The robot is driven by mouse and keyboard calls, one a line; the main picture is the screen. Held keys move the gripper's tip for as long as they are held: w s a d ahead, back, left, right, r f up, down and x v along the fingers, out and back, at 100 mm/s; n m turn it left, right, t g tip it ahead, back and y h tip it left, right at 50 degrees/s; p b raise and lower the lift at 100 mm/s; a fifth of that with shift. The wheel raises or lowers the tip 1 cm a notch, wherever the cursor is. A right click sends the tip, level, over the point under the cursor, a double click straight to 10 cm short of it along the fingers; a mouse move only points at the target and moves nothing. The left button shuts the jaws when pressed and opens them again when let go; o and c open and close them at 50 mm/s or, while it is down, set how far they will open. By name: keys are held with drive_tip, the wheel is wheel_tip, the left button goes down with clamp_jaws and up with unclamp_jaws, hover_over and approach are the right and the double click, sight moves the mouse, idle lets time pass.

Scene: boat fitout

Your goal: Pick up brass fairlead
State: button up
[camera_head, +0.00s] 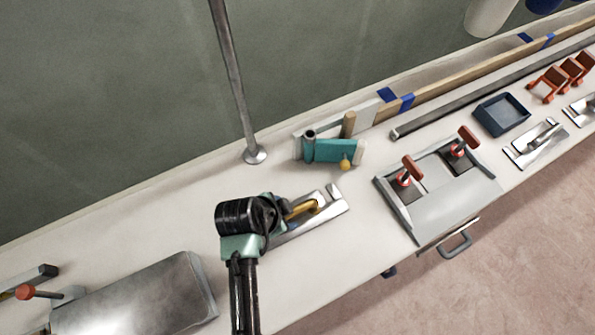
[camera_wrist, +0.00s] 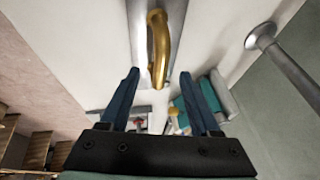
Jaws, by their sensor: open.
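The brass fairlead (camera_head: 301,209), a curved golden piece, lies on a flat metal plate (camera_head: 333,207) on the white bench. My arm covers part of the plate in the head view. In the wrist view the fairlead (camera_wrist: 158,45) is at top centre on the grey plate (camera_wrist: 176,12), with its near end reaching between the fingertips. My gripper (camera_wrist: 159,75) is open, with one dark blue finger on each side of that end. I see no contact between fingers and brass, and the height gap is hard to judge.
A teal tool (camera_head: 335,150) with a yellow knob and a metal post (camera_head: 238,90) stand behind the plate. To the right are a grey tray-like fixture (camera_head: 450,200) with red-handled clamps and a blue bin (camera_head: 502,115). A metal box (camera_head: 140,297) sits front left.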

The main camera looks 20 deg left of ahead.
sight(295, 210)
drive_tip(key=x, duration=0.5)
drive_tip(key=shift+w+d+r, duration=0.25)
drive_tip(key=shift+w, duration=0.15)
drive_tip(key=shift+w+f, duration=0.3)
drive_tip(key=shift+f, duration=0.3)
clamp_jaws()
idle(0.6)
drive_tip(key=shift+r, duration=0.1)
